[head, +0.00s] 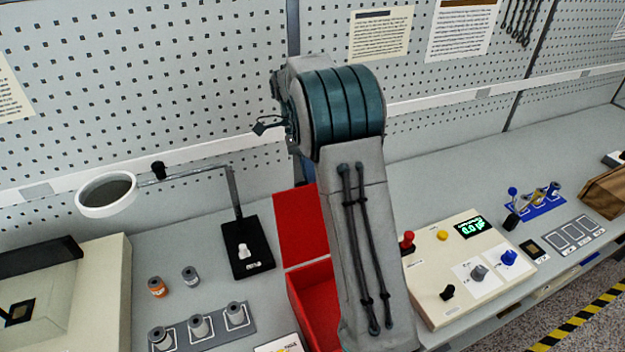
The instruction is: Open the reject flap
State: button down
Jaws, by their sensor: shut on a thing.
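The red reject box (298,312) stands on the bench in the lower middle of the head view, partly covered by my arm. A flat red panel (300,226), which looks like its flap, rises at the back of the box. It appears raised, and part of the box's red inside shows in front of it. The panel's right side is hidden behind my arm. My gripper is hidden behind my arm, so I cannot see its fingers or whether they touch the flap.
A magnifier ring (107,212) on a bent stand with a black base (247,246) is left of the box. Several grey spindles sit on a grey plate (222,339), with an orange spool (157,287) nearby. A cream control box (438,268) stands close right.

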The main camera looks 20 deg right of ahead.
jog(key=shift+w+f+g, duration=0.2)
jog(key=shift+w+g, duration=0.2)
jog(key=shift+w, duration=0.25)
jog(key=c, duration=1.5)
grip_release()
jog(key=shift+w+f, duration=0.1)
jog(key=shift+w, duration=0.15)
jog(key=s+d+r, duration=0.2)
jog(key=d+r, duration=0.1)
jog(key=s+d+r, duration=0.2)
jog(key=d+r, duration=0.1)
jog(key=r, duration=0.1)
jog(key=s+d+r, duration=0.2)
jog(key=d+r, duration=0.1)
jog(key=r, duration=0.1)
jog(key=shift+s+d, duration=0.25)
jog(key=shift+s, duration=0.05)
jog(key=shift+f, duration=0.1)
